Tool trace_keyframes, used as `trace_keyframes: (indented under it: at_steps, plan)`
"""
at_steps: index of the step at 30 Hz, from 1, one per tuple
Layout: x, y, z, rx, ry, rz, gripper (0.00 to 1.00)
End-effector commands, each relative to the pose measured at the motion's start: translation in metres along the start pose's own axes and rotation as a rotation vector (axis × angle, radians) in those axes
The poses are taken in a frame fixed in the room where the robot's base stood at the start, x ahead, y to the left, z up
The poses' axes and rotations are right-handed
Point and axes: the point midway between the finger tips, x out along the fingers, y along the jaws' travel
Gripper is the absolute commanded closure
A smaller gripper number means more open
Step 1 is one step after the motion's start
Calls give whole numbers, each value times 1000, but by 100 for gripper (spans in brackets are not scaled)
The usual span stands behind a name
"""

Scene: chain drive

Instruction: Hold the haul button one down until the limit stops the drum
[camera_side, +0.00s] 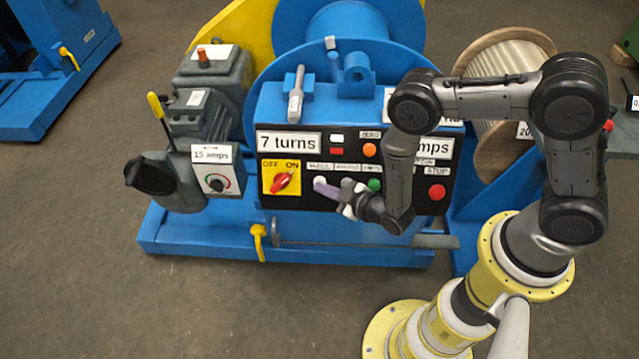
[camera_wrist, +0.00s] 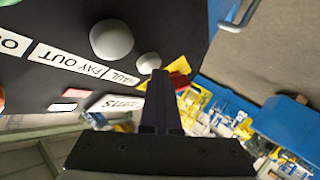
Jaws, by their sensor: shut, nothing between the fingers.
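A black control panel (camera_side: 300,199) is on the front of the blue winch. The white haul button (camera_side: 319,181) is under the HAUL label, and it shows as a small pale dome in the wrist view (camera_wrist: 149,62). My gripper (camera_side: 317,184) is shut and empty, with its tips at the haul button. In the wrist view its shut fingers (camera_wrist: 160,75) end right beside the button; I cannot tell whether they press it. A larger grey button (camera_wrist: 112,38) stands by the PAY OUT label. The blue drum (camera_side: 350,25) is behind the panel. A display (camera_side: 289,141) reads "7 turns".
A red switch on a yellow plate (camera_side: 284,182) is left of the haul button, pointing toward ON. A green button (camera_side: 375,185) and red stop button (camera_side: 436,192) are to the right. My arm hides part of the amps display (camera_side: 434,146). A yellow-handled lever (camera_side: 157,108) stands at left.

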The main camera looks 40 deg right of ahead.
Motion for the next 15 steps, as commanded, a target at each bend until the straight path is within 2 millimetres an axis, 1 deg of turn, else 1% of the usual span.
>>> trace_keyframes:
  at_steps: [8, 15]
  plan:
    - [-2, -1, -2, 0, -1, 1, 100]
    - [-11, -8, -8, -1, 0, 0, 100]
